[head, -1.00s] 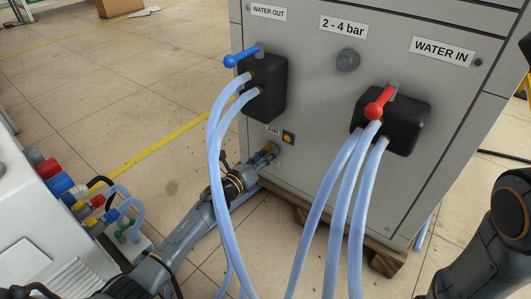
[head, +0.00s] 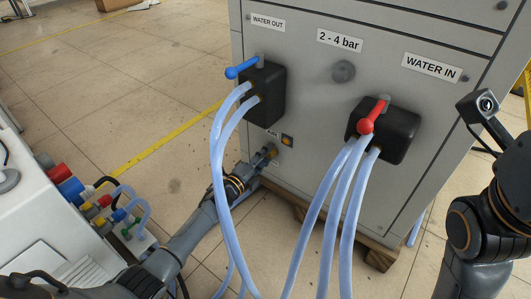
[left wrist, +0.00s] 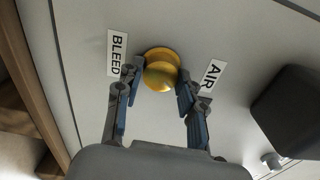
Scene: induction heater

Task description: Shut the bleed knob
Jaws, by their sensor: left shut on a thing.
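The bleed knob (left wrist: 161,71) is a round, brass-yellow knob on the grey cabinet panel, between the BLEED label (left wrist: 117,53) and the AIR label (left wrist: 212,78) in the left wrist view. My left gripper (left wrist: 159,84) is shut on it, one finger on each side. In the head view my left gripper (head: 262,158) reaches the low left part of the cabinet front, and the knob is mostly hidden there. My right arm (head: 480,225) stands at the right edge of the head view; its gripper fingers are not visible.
Pale blue hoses (head: 221,180) hang from the WATER OUT block (head: 266,92) in front of my left arm. More hoses (head: 335,200) hang from the WATER IN block (head: 400,132). A white machine with coloured connectors (head: 72,188) stands at left. Floor beyond it is open.

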